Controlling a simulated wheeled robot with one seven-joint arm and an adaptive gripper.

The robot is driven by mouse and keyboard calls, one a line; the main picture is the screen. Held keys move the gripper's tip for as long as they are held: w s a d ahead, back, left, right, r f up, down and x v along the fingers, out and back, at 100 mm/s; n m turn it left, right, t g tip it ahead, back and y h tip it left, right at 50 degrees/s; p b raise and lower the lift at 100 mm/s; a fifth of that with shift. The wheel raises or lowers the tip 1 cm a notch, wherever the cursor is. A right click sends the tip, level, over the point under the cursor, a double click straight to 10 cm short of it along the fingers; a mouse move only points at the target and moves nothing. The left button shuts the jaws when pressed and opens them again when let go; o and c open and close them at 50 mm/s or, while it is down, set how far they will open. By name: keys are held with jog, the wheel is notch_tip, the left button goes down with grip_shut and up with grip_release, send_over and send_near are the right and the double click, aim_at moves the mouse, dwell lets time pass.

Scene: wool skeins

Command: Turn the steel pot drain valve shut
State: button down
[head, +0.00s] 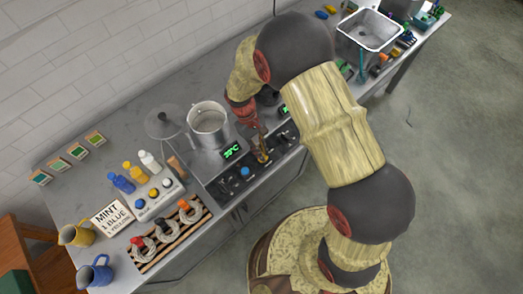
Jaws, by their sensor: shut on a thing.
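The steel pot (206,127) stands open-topped on a grey heating unit in the middle of the counter. A green display (232,152) is in front of it. My gripper (262,151) reaches down to the right of the pot, at the unit's front. It is shut on a small brass-coloured part (263,158), which appears to be the drain valve handle. My fingers and wrist cover most of the valve, so its angle cannot be made out.
Bottles (134,173), wool skeins on a rack (165,232), a MINT sign (112,219) and jugs (95,274) stand at left.

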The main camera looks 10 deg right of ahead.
jog(key=shift+s+f, duration=0.1)
jog(key=c, duration=1.9)
grip_release()
jog(key=v, duration=1.2)
